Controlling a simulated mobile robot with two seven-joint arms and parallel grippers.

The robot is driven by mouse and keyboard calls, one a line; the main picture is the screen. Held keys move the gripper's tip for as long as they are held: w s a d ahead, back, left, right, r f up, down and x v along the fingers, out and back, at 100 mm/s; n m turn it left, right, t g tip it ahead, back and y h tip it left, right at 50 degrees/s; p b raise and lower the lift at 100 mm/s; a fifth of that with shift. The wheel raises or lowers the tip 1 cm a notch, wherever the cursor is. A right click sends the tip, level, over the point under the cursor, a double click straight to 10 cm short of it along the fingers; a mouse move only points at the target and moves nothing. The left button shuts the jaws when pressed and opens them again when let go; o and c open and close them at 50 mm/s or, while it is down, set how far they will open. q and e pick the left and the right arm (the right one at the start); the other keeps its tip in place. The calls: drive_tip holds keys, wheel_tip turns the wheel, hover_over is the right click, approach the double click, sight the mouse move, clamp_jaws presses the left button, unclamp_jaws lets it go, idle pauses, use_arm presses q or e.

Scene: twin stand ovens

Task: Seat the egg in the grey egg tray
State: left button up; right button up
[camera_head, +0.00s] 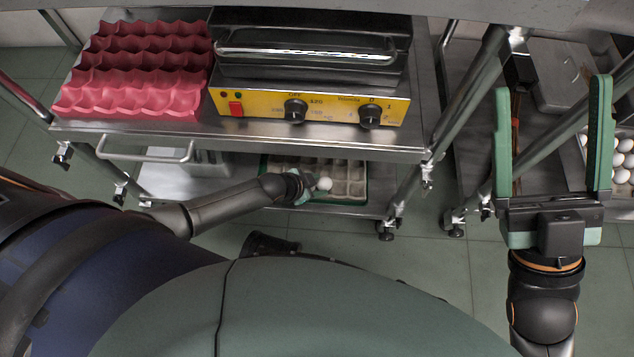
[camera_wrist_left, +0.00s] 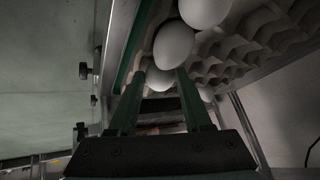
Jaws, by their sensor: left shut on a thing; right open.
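The grey egg tray (camera_head: 350,172) lies on the lower shelf, under the oven; its empty cups (camera_wrist_left: 270,45) fill the upper right of the left wrist view. My left gripper (camera_head: 308,181) is at the tray's left part, shut on an egg (camera_head: 324,184). In the left wrist view, one egg (camera_wrist_left: 173,45) is at the fingertips and another white surface shows between the fingers; their overlap hides the exact contact. Another egg (camera_wrist_left: 205,12) is beside them in the tray. My right gripper (camera_head: 551,90) is open and empty at the right.
A red egg tray (camera_head: 140,70) stands on the upper shelf, left of the yellow-fronted oven (camera_head: 310,104). The upper shelf edge (camera_head: 250,140) overhangs the lower shelf. Several eggs (camera_head: 623,160) lie in a container at the far right. Steel trolley legs (camera_head: 405,190) stand right of the grey tray.

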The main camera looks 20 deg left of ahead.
use_arm(q)
drive_tip(key=shift+f, duration=0.15)
drive_tip(key=o, duration=0.9)
use_arm(e)
drive_tip(key=shift+r, duration=0.1)
use_arm(q)
drive_tip(key=p+v, duration=0.8)
drive_tip(key=v, duration=0.4)
drive_tip(key=shift+s+a, duration=0.1)
drive_tip(key=shift+s, duration=0.05)
use_arm(e)
wheel_tip(320, 180, up, 9)
drive_tip(key=d, duration=0.1)
drive_tip(key=shift+s+t, duration=0.2)
drive_tip(key=shift+t, duration=0.1)
drive_tip(key=shift+r, duration=0.1)
